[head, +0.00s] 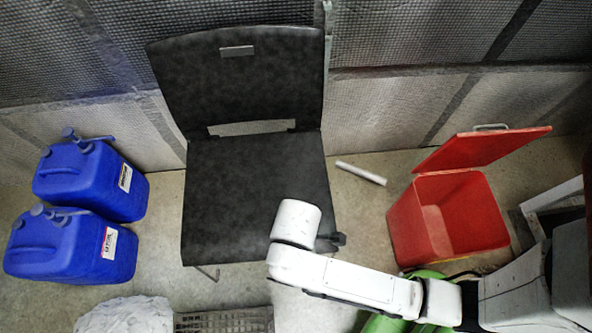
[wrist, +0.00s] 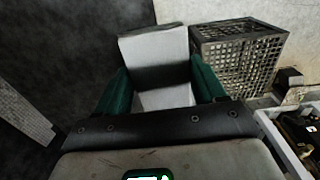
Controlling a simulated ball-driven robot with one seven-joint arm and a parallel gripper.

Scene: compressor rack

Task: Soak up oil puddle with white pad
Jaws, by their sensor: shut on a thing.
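My gripper (wrist: 161,88) shows in the wrist view with its two green fingers on either side of a white block-like pad (wrist: 154,46). It is shut on the pad, whose far part sticks out beyond the fingertips. In the head view my white arm reaches in from the right across the lower middle, but the gripper and pad do not show there. I cannot make out an oil puddle in either view.
A black chair (head: 255,185) stands in the middle, blue canisters (head: 75,245) left, and an open red bin (head: 440,220) right. A white roll (head: 361,173) lies on the floor. A grey perforated crate (wrist: 238,58) is right of the pad. A white lumpy bundle (head: 123,315) lies front left.

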